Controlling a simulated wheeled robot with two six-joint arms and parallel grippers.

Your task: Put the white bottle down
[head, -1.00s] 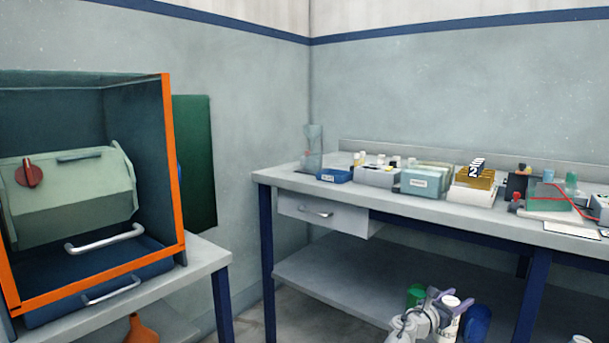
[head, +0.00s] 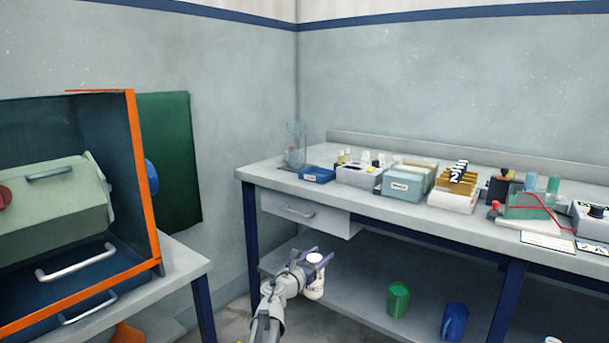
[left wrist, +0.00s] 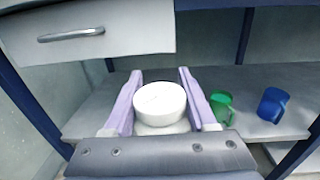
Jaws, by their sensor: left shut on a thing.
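My left gripper (head: 314,264) is shut on the white bottle (head: 316,287), which shows below the fingers in the head view. In the left wrist view the bottle's round white top (left wrist: 160,101) sits between the two purple fingers (left wrist: 159,82). The bottle looks roughly upright. In the head view it is in front of the lower shelf (head: 360,290) of the bench, below the drawer. I cannot tell whether its base touches anything. My right gripper does not show.
A green mug (head: 398,300) and a blue jug (head: 455,321) stand on the lower shelf, to the right of the bottle. The bench top (head: 400,215) holds boxes and racks. An orange-framed cabinet (head: 146,180) stands at the left.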

